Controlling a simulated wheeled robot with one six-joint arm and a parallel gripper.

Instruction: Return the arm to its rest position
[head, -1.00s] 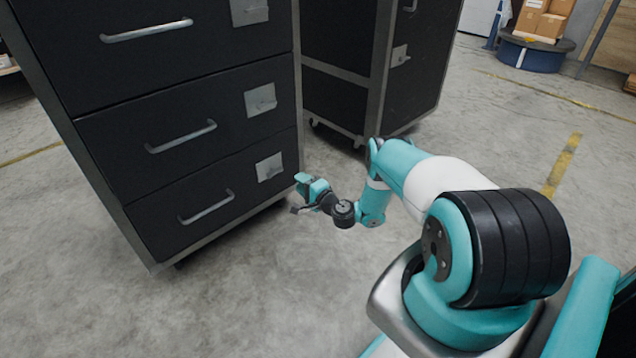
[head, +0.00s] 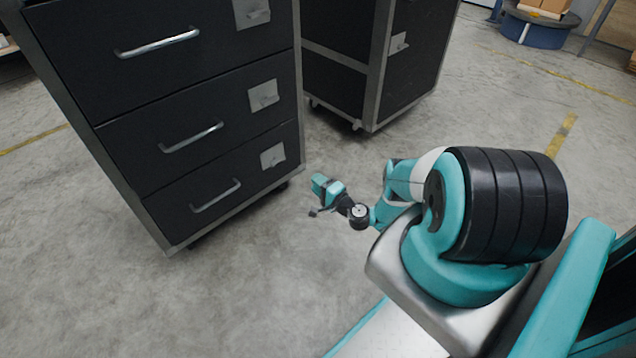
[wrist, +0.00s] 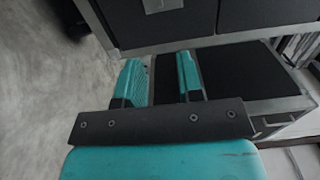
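My gripper (head: 317,200) is at the end of my teal and white arm, in the middle of the head view, low over the concrete floor. It is just right of the near black cabinet's lower right corner and apart from it. In the wrist view my gripper (wrist: 161,75) shows two teal fingers with a clear gap between them, and nothing is held.
The near black drawer cabinet (head: 205,140) with grey handles and latch plates stands at left. A second black cabinet on casters (head: 413,62) stands behind it. A round blue stand (head: 535,32) with boxes is at the far right. The floor around my gripper is clear.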

